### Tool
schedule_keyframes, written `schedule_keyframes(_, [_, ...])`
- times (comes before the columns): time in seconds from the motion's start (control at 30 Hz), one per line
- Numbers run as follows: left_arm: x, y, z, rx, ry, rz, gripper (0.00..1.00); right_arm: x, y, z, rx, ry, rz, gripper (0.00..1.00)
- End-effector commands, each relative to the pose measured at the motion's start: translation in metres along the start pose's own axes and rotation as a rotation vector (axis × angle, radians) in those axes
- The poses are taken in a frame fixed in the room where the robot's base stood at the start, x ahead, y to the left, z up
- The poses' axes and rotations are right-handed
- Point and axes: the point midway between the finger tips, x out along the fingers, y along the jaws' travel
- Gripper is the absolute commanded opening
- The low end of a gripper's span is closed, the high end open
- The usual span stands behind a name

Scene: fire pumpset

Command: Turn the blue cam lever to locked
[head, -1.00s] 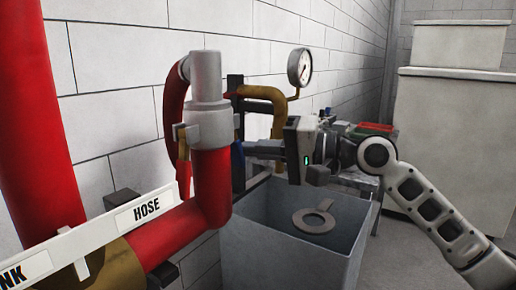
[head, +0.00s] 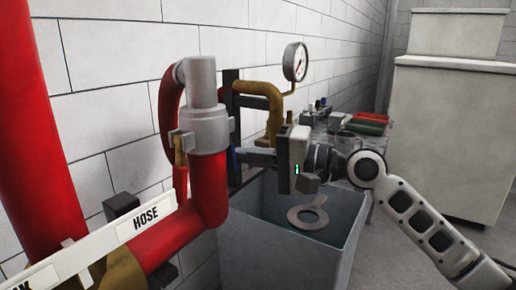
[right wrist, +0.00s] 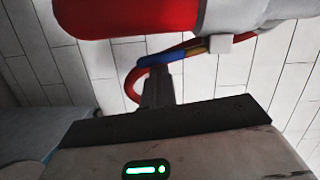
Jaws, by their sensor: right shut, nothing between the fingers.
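The blue cam lever (head: 232,160) shows only as a thin blue strip at the right side of the grey hose coupling (head: 207,130), mostly hidden behind the red pipe. In the right wrist view the blue lever (right wrist: 177,60) hangs beside the red pipe, with a tan end near the grey coupling. My right gripper (head: 243,156) is shut and empty, its fingertips close to the blue lever. In the wrist view its fingers (right wrist: 158,75) point toward the lever; I cannot tell whether they touch. My left gripper is not in view.
A grey bin (head: 335,245) with a flat ring (head: 308,214) stands below my right gripper. A brass pipe (head: 272,105) with a gauge (head: 296,62) is behind it. A bench (head: 350,150) holds red and green trays.

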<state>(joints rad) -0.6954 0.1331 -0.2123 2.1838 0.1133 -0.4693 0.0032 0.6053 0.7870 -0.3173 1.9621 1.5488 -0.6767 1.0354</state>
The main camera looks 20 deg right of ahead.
Motion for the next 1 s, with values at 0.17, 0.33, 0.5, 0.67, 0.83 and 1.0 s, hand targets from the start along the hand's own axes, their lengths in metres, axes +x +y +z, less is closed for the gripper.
schedule_keyframes(0.17, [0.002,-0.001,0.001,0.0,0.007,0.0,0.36,-0.003,0.003,-0.004,0.006,-0.014,0.003,0.0])
schedule_keyframes(0.33, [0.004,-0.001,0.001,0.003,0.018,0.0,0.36,-0.017,0.002,-0.036,0.006,0.002,-0.001,0.0])
schedule_keyframes(0.5, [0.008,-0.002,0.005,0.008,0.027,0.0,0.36,-0.06,0.005,-0.034,0.004,0.003,0.004,0.0])
schedule_keyframes(0.67, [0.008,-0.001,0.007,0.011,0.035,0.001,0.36,-0.092,0.004,-0.034,0.003,0.002,0.004,0.0])
schedule_keyframes(0.83, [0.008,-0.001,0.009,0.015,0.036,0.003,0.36,-0.111,0.001,-0.035,0.004,0.003,0.002,0.0])
schedule_keyframes(1.0, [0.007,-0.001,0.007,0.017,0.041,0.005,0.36,-0.116,-0.001,-0.035,0.003,0.002,0.0,0.0])
